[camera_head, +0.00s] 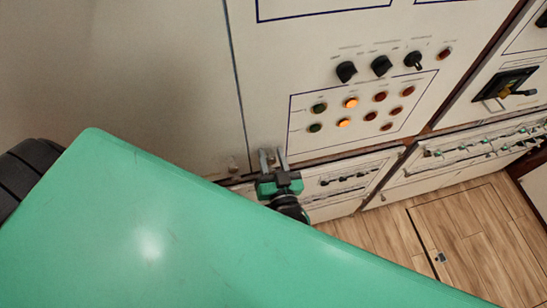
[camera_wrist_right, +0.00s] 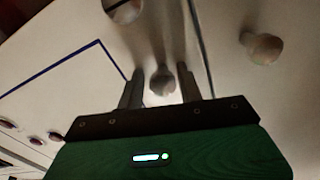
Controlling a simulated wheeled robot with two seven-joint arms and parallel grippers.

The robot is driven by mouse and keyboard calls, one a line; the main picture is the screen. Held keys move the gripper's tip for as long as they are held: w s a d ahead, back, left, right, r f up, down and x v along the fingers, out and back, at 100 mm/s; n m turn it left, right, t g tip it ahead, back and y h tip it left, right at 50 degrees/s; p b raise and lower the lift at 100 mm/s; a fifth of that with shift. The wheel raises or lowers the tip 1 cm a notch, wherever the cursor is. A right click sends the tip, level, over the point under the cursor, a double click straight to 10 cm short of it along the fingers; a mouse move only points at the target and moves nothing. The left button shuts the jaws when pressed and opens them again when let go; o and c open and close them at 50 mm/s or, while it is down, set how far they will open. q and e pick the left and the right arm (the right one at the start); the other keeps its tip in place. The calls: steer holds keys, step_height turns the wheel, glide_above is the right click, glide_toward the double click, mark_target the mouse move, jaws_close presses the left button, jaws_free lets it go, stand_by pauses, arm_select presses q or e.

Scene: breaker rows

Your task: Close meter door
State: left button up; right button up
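The white cabinet panel (camera_head: 262,100) with knobs and lamps looks flush with the grey panel (camera_head: 160,70) to its left; a thin seam divides them. I cannot tell for sure which one is the meter door. My right gripper (camera_head: 272,156) is at the lower left corner of the white panel. In the right wrist view, the fingers (camera_wrist_right: 161,90) are spread either side of a small round knob (camera_wrist_right: 162,82), with gaps showing on both sides. A second knob (camera_wrist_right: 262,47) sits across the seam on the other panel. My left gripper is out of view.
Black rotary switches (camera_head: 381,66) and several lamps (camera_head: 351,103) stick out from the white panel. A lower row of breaker panels (camera_head: 345,180) runs beneath. The wooden floor (camera_head: 470,240) is clear at lower right. My own green body covers the lower left.

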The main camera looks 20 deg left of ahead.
steer(key=shift+s+a+r, duration=0.1)
steer(key=shift+a+r, duration=0.05)
steer(key=shift+a, duration=0.05)
steer(key=shift+s+d, duration=0.15)
steer(key=shift+s, duration=0.1)
steer(key=b+v, duration=0.4)
steer(key=v, duration=0.9)
steer(key=shift+d+b, duration=0.35)
